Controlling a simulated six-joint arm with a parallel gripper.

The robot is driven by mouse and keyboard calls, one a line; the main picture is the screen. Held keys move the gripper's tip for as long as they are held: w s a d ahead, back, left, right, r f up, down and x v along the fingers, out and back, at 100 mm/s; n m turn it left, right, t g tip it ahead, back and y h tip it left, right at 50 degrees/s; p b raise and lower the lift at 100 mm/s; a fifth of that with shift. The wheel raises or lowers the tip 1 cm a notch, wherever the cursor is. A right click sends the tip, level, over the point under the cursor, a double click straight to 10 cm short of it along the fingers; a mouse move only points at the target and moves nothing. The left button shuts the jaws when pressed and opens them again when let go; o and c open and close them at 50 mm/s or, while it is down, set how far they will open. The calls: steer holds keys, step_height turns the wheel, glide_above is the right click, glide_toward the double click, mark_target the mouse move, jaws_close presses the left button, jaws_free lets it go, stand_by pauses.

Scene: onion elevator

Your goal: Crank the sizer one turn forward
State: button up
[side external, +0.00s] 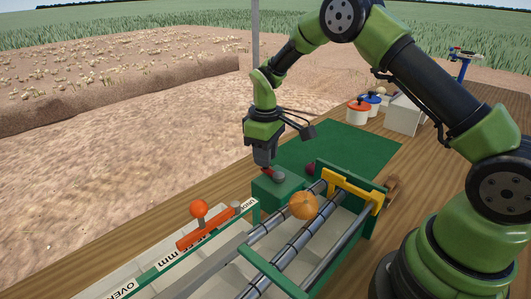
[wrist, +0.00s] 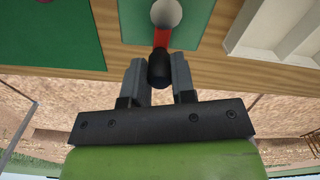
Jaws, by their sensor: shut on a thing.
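The sizer is a green-framed bed with grey rollers (side external: 290,240), and an orange-brown onion (side external: 304,205) sits on the rollers. Its crank has a red arm (wrist: 161,38) on a grey hub (wrist: 165,12), with a black handle (wrist: 159,70) at the outer end. The hub sits on a green box (side external: 277,190) at the sizer's far corner. My gripper (wrist: 158,78) is shut on the crank's black handle, one finger on each side. In the side view my gripper (side external: 264,166) points down over the box and hides most of the handle.
An orange lever with a round knob (side external: 198,208) stands by the labelled white bins at left front. A dark red onion (side external: 310,169) lies behind the rollers near a green mat (side external: 345,148). Lidded pots (side external: 358,111) and a white box (side external: 405,115) stand farther back.

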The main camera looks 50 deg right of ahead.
steer(key=shift+d, duration=0.2)
steer(key=shift+s+d, duration=0.1)
steer(key=shift+d, duration=0.45)
steer(key=shift+d, duration=0.1)
steer(key=shift+s+d, duration=0.4)
steer(key=shift+d, duration=0.1)
stand_by(0.3)
